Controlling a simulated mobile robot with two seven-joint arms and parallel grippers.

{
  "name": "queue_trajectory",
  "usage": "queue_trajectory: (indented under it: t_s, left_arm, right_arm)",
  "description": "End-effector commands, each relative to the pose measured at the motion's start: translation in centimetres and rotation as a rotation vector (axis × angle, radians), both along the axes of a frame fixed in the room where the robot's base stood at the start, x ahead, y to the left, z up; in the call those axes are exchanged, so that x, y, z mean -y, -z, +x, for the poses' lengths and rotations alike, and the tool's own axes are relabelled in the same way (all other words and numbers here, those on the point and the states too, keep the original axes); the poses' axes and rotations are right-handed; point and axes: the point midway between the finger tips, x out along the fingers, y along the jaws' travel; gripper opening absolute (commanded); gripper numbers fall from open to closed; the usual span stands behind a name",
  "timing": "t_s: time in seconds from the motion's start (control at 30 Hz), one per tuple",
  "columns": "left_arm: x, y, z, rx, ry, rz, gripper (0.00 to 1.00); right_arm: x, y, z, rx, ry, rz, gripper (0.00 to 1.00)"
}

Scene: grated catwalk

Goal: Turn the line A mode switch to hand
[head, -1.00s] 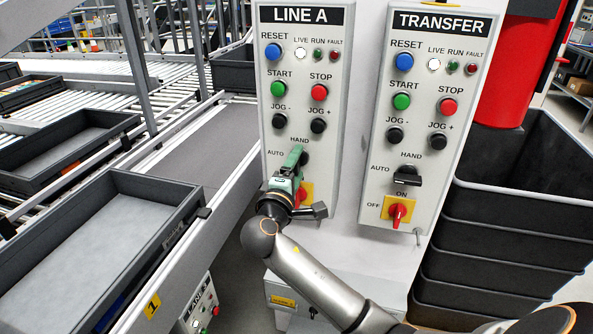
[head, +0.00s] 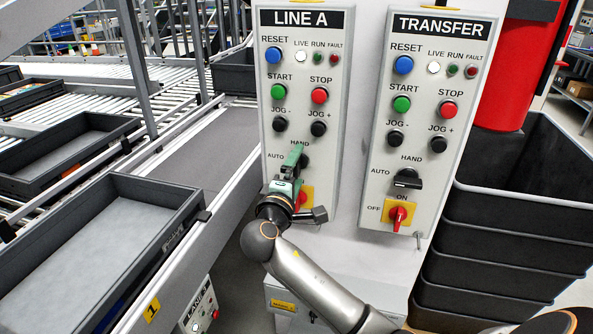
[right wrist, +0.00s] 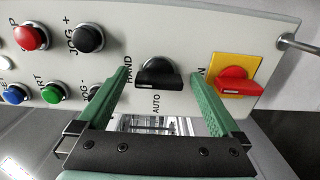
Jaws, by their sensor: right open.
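The LINE A panel (head: 333,110) stands in the middle of the head view. Its black mode switch (head: 305,160) is partly hidden there by my right gripper (head: 293,163). In the right wrist view the switch (right wrist: 157,76) is clear, with HAND on its left and AUTO below. Its bar appears to lie in line with HAND. My right gripper (right wrist: 163,100) is open, its green fingers on either side of the switch, apart from it. My left gripper is not in view.
A red-on-yellow ON/OFF switch (right wrist: 236,83) is close beside the right finger. The TRANSFER panel (head: 425,120) with a similar mode switch (head: 407,179) stands to the right. Stacked black bins (head: 510,240) are further right. A conveyor with a grey tote (head: 160,215) runs on the left.

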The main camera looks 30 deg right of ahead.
Motion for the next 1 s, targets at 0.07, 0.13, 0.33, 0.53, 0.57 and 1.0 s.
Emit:
queue_trajectory:
  t_s: [0.07, 0.13, 0.33, 0.53, 0.57, 1.0]
  left_arm:
    - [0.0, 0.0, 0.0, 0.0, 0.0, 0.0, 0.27]
    - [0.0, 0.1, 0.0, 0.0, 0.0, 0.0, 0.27]
    - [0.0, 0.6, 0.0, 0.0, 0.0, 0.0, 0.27]
    - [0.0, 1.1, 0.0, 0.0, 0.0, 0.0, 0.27]
    - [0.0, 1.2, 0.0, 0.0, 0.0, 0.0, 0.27]
    - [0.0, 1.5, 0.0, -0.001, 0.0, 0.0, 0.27]
  right_arm:
    - [-0.1, 0.0, -0.1, 0.001, 0.0, -0.001, 1.0]
    - [-0.5, 0.0, -0.3, 0.0, -0.001, 0.0, 1.0]
    - [-3.1, 0.2, -2.5, 0.0, -0.003, 0.004, 1.0]
    - [-6.4, 0.2, -5.4, -0.001, -0.002, 0.004, 1.0]
    - [-6.9, 0.2, -5.8, -0.001, -0.003, 0.004, 1.0]
    - [-9.6, 0.0, -8.2, 0.0, 0.0, 0.0, 1.0]
